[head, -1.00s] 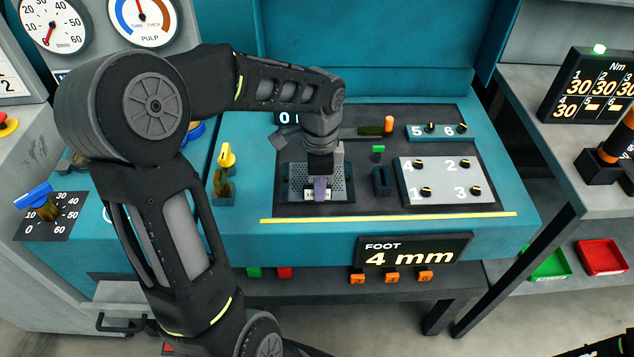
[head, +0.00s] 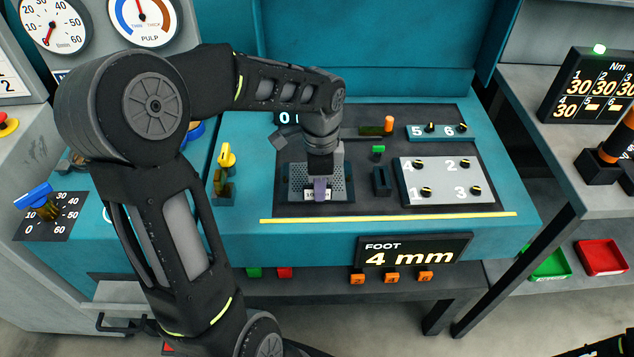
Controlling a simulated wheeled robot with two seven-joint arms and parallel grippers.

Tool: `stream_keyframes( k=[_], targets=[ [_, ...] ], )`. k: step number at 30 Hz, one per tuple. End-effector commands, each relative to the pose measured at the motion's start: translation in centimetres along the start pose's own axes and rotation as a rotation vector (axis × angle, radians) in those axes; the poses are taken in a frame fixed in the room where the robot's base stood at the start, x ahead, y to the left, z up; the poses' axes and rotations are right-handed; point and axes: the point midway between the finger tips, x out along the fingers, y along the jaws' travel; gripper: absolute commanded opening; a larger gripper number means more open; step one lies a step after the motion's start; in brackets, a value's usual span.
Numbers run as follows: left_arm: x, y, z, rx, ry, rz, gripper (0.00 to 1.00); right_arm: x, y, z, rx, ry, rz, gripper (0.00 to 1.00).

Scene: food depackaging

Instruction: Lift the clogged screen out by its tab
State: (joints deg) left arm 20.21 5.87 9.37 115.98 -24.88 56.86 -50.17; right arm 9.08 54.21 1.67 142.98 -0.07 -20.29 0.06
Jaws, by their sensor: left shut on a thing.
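The screen (head: 338,186) is a grey perforated plate set in the dark panel of the teal bench. A small white label with dark print shows at its front edge. My left gripper (head: 320,190) points down over the front middle of the screen and is shut on its tab. The tab itself is mostly hidden by the fingers. The screen looks flat and level with the panel; I cannot tell whether it is raised at all. Only a dark piece at the bottom right corner may be my right arm; its gripper does not show.
Right of the screen are a dark slotted block (head: 382,181) and a light plate (head: 447,181) with several numbered knobs. A yellow-handled valve (head: 226,157) stands to the left. A "FOOT 4 mm" display (head: 414,251) hangs on the front. Teal panelling rises behind.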

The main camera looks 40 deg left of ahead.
Motion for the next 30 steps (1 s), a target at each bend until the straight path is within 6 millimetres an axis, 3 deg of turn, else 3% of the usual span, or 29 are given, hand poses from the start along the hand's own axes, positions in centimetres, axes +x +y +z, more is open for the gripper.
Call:
stream_keyframes(
  k=[11,17,24,30],
  targets=[
    [-0.5,-0.1,-0.1,0.0,0.001,-0.003,0.0,0.0,0.0,0.0,0.0,0.0,0.0,0.45],
    [-3.2,-0.1,-0.1,0.0,0.003,-0.006,0.0,0.2,0.1,0.0,0.0,0.0,0.0,0.45],
    [-7.9,-0.1,-0.1,0.001,0.002,-0.005,0.0,0.4,0.2,0.0,0.0,0.0,0.0,0.45],
    [-9.9,0.0,-0.1,0.0,0.002,-0.002,0.0,0.5,0.2,0.0,0.0,0.0,0.0,0.45]
  ],
)
